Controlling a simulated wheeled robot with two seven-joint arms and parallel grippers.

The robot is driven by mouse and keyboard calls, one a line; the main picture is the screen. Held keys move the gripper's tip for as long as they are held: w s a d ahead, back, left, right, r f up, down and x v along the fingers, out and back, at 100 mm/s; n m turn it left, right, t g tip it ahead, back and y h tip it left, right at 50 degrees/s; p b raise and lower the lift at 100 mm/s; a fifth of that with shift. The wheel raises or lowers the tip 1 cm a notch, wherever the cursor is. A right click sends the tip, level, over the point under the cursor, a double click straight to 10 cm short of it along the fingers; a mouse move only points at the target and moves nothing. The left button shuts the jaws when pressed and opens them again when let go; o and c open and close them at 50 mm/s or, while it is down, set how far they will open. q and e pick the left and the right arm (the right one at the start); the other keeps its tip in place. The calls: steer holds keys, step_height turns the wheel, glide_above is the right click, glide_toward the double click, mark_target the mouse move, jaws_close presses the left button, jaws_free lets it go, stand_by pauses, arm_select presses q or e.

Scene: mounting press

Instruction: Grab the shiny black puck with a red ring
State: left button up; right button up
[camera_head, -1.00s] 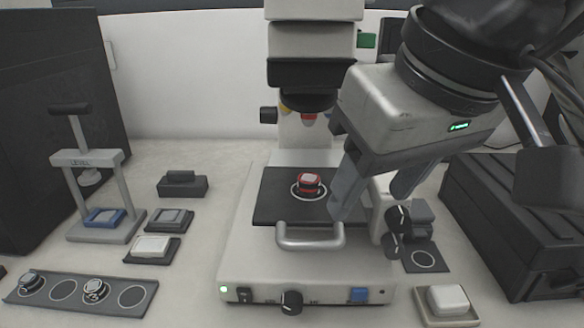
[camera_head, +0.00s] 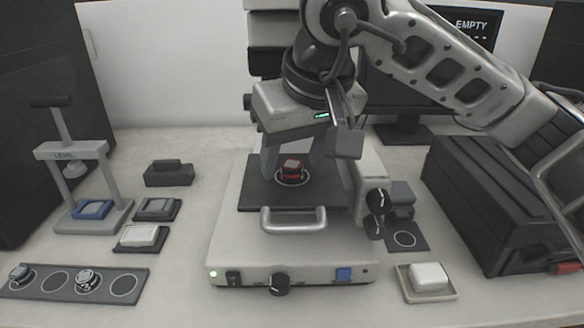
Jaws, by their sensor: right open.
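The shiny black puck with a red ring (camera_head: 291,170) sits on the dark stage plate (camera_head: 258,198) of the press, inside a white circle outline. My right gripper (camera_head: 292,168) is open just behind and above the puck. One finger shows to the left of the puck and one to the right, with the puck between them in the picture. I cannot tell whether either finger touches it. My left gripper is not in view.
A metal handle (camera_head: 293,222) stands in front of the stage. Black knobs (camera_head: 376,212) stick out at the stage's right. A levelling press (camera_head: 72,151) and a strip holding two pucks (camera_head: 57,281) are at left. A black case (camera_head: 497,205) stands at right.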

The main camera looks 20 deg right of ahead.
steer(key=shift+w+f, duration=0.1)
steer(key=shift+f, duration=0.1)
steer(key=c, duration=1.1)
steer(key=shift+o, duration=0.2)
steer(key=shift+r, duration=0.15)
